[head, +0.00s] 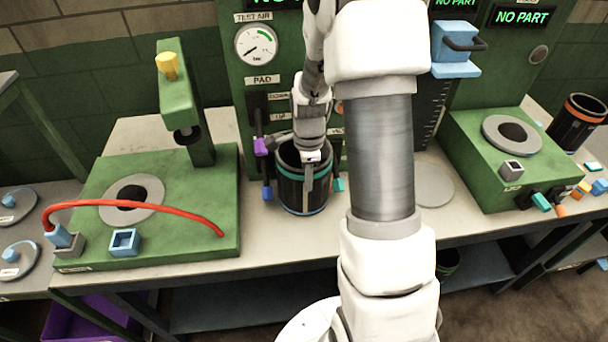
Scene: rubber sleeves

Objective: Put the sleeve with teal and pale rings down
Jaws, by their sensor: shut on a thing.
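A dark sleeve with a teal ring near its top (302,196) is upright at the bench's middle, in front of the green test panel. A thin pale-blue line shows near its bottom. My gripper (309,178) comes down from above and is shut on the sleeve's near wall. The sleeve's base is at or just above the bench top; I cannot tell if it touches. My arm hides the bench to the right of the sleeve.
A green press station (200,225) with a red hose (135,204) stands at left. Another green station (490,165) is at right, with an orange-ringed dark sleeve (572,131) beyond it. A pale round disc (434,185) lies on the bench (262,250). Bare bench lies in front of the sleeve.

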